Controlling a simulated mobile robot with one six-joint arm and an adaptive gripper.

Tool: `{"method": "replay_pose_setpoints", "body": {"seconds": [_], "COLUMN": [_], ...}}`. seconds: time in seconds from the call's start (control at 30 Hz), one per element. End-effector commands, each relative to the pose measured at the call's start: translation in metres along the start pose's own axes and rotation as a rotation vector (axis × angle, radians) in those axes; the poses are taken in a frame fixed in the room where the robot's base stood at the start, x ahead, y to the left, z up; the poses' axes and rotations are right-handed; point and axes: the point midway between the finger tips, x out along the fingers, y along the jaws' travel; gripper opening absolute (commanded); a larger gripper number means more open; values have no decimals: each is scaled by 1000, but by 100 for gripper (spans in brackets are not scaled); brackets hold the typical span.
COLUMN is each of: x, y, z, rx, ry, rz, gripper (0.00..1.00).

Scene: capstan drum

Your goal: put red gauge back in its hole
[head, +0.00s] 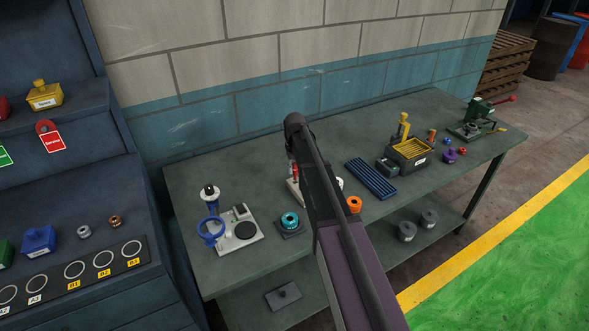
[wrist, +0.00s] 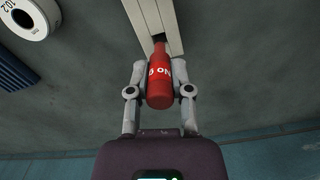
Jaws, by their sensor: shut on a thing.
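My gripper (wrist: 159,72) is shut on the red gauge (wrist: 159,88), one finger on each side of it in the wrist view. The gauge is a red cylinder with white lettering that looks like "NO GO". Its narrower far end meets a dark opening (wrist: 158,38) in a pale block (wrist: 143,14); I cannot tell whether the end is inside or just above it. In the head view a bit of red (head: 294,169) shows left of my arm, above a pale stand (head: 292,187). My arm hides the gripper and most of the stand there.
On the bench, a teal ring piece (head: 289,220) and a pale fixture with a blue ring (head: 237,231) stand left of my arm. An orange ring piece (head: 354,204), a blue ribbed tray (head: 370,179) and a yellow-topped box (head: 410,150) stand right.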

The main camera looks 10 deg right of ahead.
Motion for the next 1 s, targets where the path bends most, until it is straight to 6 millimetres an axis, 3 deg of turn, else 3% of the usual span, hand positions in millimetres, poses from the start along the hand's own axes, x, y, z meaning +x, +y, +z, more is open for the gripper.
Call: {"method": "replay_pose_setpoints", "body": {"seconds": [1.0], "x": [6], "y": [-1], "z": [0], "rx": [-1], "ry": [0], "rz": [0], "gripper": [0]}}
